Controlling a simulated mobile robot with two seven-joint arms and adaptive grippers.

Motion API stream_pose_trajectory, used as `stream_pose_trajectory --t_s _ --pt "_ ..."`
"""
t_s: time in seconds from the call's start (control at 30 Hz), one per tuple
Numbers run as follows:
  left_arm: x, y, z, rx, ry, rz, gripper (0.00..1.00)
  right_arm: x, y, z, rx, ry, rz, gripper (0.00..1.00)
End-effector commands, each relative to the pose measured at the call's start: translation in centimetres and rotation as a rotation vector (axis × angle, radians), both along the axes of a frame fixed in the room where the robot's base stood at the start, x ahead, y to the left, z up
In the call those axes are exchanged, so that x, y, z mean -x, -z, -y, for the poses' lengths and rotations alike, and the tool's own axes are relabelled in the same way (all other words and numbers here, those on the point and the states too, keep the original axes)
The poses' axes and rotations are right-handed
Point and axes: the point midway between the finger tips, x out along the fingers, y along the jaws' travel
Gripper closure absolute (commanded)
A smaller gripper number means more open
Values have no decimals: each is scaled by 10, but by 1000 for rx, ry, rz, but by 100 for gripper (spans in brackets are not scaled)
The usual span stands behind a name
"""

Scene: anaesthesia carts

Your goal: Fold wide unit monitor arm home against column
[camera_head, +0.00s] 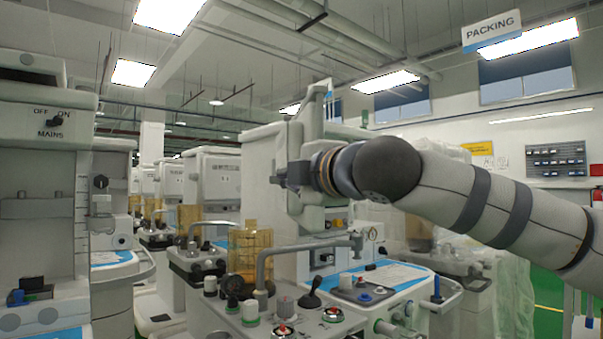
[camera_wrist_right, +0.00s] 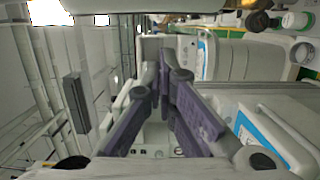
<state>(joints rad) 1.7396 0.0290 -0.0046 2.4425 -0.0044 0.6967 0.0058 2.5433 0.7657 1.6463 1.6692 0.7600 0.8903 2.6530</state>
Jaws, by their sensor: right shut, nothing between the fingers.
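My right arm comes in from the right in the head view. Its gripper (camera_head: 281,180) is in front of the upper part of the central anaesthesia unit (camera_head: 262,153). In the right wrist view the dark fingers of this gripper (camera_wrist_right: 163,78) come together at their tips with nothing between them. A pale upright panel (camera_head: 312,117) rises behind my wrist; I cannot tell whether it is the monitor or part of its arm. My wrist hides much of the column area, and any contact there cannot be made out. My left gripper is not in view.
The central unit's worktop carries knobs, a bent grey tube and an amber canister (camera_head: 249,250). Another cabinet marked MAINS (camera_head: 45,120) stands close at the left. More units line up behind. Green floor (camera_head: 548,290) shows at the right.

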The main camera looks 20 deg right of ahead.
Motion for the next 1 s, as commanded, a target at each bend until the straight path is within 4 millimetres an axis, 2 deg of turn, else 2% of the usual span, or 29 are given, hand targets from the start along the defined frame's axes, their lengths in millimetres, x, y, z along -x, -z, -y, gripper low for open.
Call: stream_pose_trajectory --t_s 0.17,0.2,0.3,0.47,1.0 --pt "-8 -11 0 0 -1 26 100 -37 -4 -7 1 1 3 100" --pt "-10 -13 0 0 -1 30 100 -38 -5 -1 2 3 5 100" --pt "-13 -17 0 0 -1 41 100 -34 -5 16 2 2 5 100" --pt "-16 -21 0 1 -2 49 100 -32 -2 30 3 0 4 100" --pt "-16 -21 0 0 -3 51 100 -30 0 35 5 -6 0 100"
